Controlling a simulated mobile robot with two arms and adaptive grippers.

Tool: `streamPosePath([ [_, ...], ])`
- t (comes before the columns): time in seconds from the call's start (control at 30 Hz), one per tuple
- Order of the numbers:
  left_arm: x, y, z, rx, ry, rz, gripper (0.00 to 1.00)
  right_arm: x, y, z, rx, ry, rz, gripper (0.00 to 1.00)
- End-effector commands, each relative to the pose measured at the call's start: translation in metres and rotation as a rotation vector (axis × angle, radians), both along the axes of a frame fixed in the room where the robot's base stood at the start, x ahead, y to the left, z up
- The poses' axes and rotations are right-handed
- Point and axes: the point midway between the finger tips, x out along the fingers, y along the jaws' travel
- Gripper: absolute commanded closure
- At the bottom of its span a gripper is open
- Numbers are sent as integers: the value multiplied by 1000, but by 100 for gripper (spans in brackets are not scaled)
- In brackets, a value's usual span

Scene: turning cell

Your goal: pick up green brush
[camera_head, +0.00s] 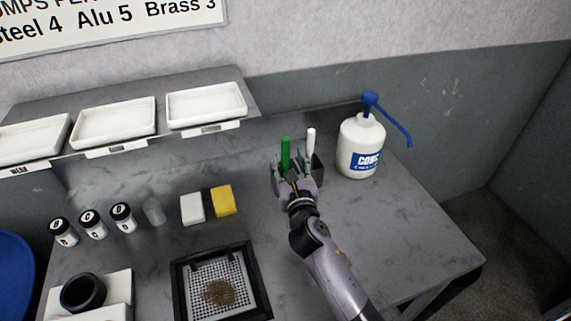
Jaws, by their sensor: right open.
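The green brush (285,152) stands upright in a small dark holder (318,173) near the back of the bench. Only its green handle shows; its lower part is hidden by the holder and my gripper. A white-handled brush (310,142) stands to its right in the same holder. My right gripper (291,172) is open just in front of the holder, close to the green handle's lower part. I cannot tell whether its fingers touch the handle or stand around it. My left gripper is not in view.
A white pump bottle (359,151) with a blue spout stands right of the holder. Yellow (222,201) and white (192,209) blocks, small jars (93,225) and a framed mesh tray (258,287) lie left. White trays (206,104) sit on a raised shelf. The bench's right side is clear.

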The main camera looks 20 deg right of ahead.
Motion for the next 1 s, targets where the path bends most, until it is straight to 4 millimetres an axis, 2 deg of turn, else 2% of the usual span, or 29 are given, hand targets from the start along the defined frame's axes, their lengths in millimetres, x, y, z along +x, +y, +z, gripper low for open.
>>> streamPosePath([
  [0.03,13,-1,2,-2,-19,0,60,7,0,1,2,0,1,56],
  [0.1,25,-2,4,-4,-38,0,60,12,-1,0,2,1,0,56],
  [0.2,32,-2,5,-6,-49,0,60,16,-2,0,2,0,0,56],
  [0.6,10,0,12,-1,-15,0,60,61,-11,0,2,1,0,56],
  [0.93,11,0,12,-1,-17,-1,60,66,-11,-1,1,1,1,56],
  [1.0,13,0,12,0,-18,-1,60,66,-11,-1,1,1,1,61],
])
